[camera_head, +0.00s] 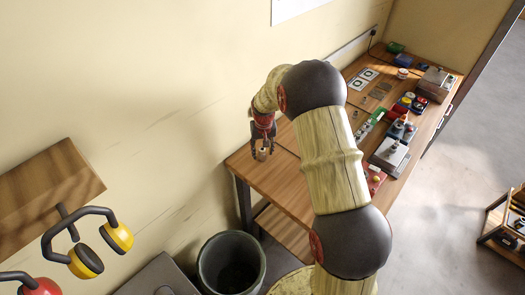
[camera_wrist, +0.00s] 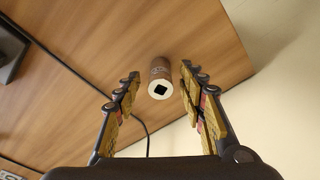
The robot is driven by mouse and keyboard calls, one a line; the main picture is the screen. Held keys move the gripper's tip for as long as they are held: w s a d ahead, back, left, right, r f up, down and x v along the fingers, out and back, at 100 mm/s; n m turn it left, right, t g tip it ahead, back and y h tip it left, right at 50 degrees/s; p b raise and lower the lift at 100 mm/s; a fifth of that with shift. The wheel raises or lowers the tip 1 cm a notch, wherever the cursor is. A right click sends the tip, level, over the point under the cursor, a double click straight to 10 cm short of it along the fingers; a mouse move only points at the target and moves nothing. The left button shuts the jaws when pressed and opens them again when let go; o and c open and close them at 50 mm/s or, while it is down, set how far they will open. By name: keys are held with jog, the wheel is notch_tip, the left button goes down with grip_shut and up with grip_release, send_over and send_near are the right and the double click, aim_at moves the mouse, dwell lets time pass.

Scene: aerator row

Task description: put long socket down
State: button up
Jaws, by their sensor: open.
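The long socket (camera_wrist: 160,72) is a small brownish cylinder with a pale end face and a dark square hole that faces the wrist camera. It is between the two fingers of my gripper (camera_wrist: 161,76), with a gap visible on each side. My gripper is open and not closed on it. In the head view my gripper (camera_head: 263,140) points down over the near left corner of the wooden bench (camera_head: 262,178), with the socket (camera_head: 262,154) at its fingertips. The socket appears to stand upright on the bench top; its base contact is hidden.
Several tools and coloured parts lie along the bench's right side, with a metal box (camera_head: 436,82) at the far end. A dark cable (camera_wrist: 95,82) crosses the bench near the socket. A grey bin (camera_head: 205,262) stands below. The wall (camera_head: 190,110) is close on the left.

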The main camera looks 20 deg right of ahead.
jog(key=s+a+r+p, duration=0.1)
jog(key=s+a+r, duration=0.15)
jog(key=r, duration=0.45)
jog(key=s+a+r+t, duration=0.1)
jog(key=s+r, duration=0.2)
jog(key=r, duration=0.5)
jog(key=s+a+r+p, duration=0.1)
jog(key=s+r, duration=0.1)
jog(key=r, duration=0.5)
jog(key=s+a+r+n+t, duration=0.1)
jog(key=s+a+r, duration=0.1)
jog(key=s, duration=0.7)
jog(key=s+a+r+n+t, duration=0.1)
jog(key=s+a+r, duration=0.2)
jog(key=s, duration=0.6)
jog(key=s+a+r+n+t, duration=0.1)
jog(key=s+a+r, duration=0.2)
jog(key=s, duration=0.7)
jog(key=shift+a+r, duration=0.25)
jog(key=shift+r, duration=0.65)
jog(key=shift+b, duration=0.35)
notch_tip(320, 180, down, 5)
jog(key=b, duration=0.5)
